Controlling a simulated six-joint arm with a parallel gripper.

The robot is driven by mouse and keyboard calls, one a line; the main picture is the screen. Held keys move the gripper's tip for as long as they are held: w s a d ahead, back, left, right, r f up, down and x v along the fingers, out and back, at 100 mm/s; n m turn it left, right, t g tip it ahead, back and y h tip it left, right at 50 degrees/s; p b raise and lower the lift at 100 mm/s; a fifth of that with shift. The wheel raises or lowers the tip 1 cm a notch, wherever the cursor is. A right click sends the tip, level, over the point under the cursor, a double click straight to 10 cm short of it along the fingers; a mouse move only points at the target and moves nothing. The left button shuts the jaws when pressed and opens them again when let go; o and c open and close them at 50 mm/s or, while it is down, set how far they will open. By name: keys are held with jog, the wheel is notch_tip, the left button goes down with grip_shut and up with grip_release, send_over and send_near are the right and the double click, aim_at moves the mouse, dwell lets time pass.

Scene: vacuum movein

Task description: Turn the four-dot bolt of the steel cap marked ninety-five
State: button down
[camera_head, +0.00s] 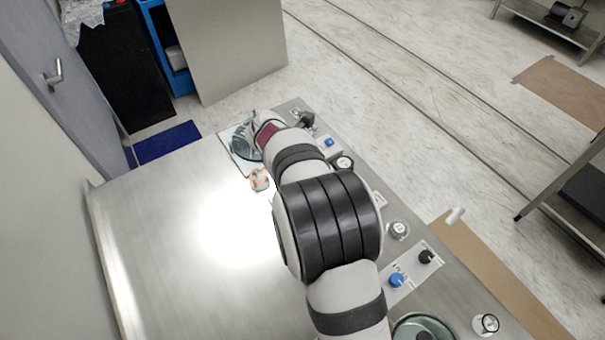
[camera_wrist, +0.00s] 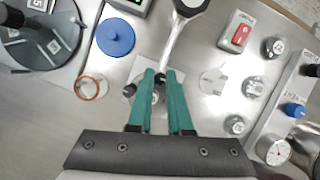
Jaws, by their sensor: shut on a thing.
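In the wrist view my gripper (camera_wrist: 160,76) has its green fingers close together, shut around a pale metal rod (camera_wrist: 172,48). The rod runs up to a round dark-and-white head at the top edge. A dark grey round cap (camera_wrist: 22,52) with white number labels lies at the upper left, cut by the frame edge. I cannot read its number surely, nor make out bolt dots. In the head view a dark round part on a pale plate (camera_head: 232,158) shows beside my wrist. My arm hides the gripper there.
A blue disc (camera_wrist: 115,38) and a copper-coloured ring (camera_wrist: 91,87) lie left of the fingers. A red rocker switch (camera_wrist: 239,36), several round knobs and a dial gauge (camera_wrist: 278,152) stand to the right. The steel table (camera_head: 150,230) is bare at left.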

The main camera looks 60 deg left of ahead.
jog(key=m+h, duration=0.1)
jog(key=m, duration=0.2)
jog(key=m+h, duration=0.1)
jog(key=m, duration=0.2)
jog(key=shift+a+h, duration=0.2)
jog(key=shift+h, duration=0.1)
jog(key=shift+a+m+g+h, duration=0.1)
jog(key=shift+m+g+h, duration=0.25)
jog(key=shift+m, duration=1)
jog(key=shift+m+g+h, duration=0.15)
jog(key=shift+m+h, duration=0.3)
jog(key=shift+m, duration=0.9)
jog(key=shift+w, duration=0.1)
jog(key=c, duration=0.8)
grip_release()
jog(key=shift+c, duration=0.2)
